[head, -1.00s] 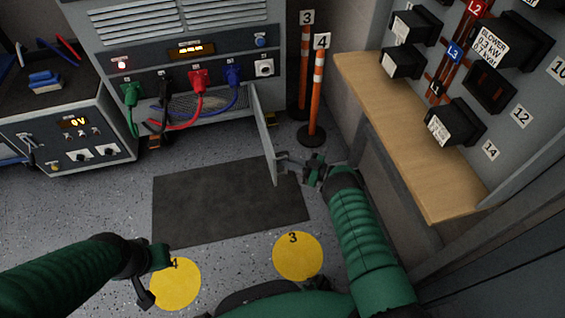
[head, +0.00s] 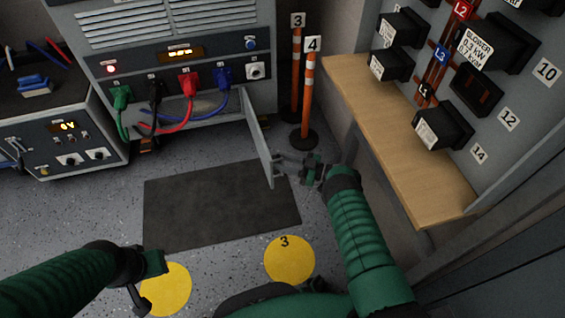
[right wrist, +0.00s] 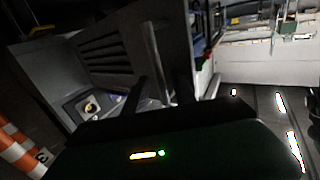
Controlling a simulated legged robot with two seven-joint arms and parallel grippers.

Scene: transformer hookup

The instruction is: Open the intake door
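The intake door (head: 258,138) is a thin grey panel on the lower front of the grey cabinet (head: 185,60).
Colored cables plug into the cabinet above the grille. Orange-striped posts (head: 308,95) and a wooden shelf (head: 400,140) stand right of the door. A dark mat (head: 215,205) and yellow floor discs (head: 290,260) lie flat below. A test unit (head: 65,130) stands at left.

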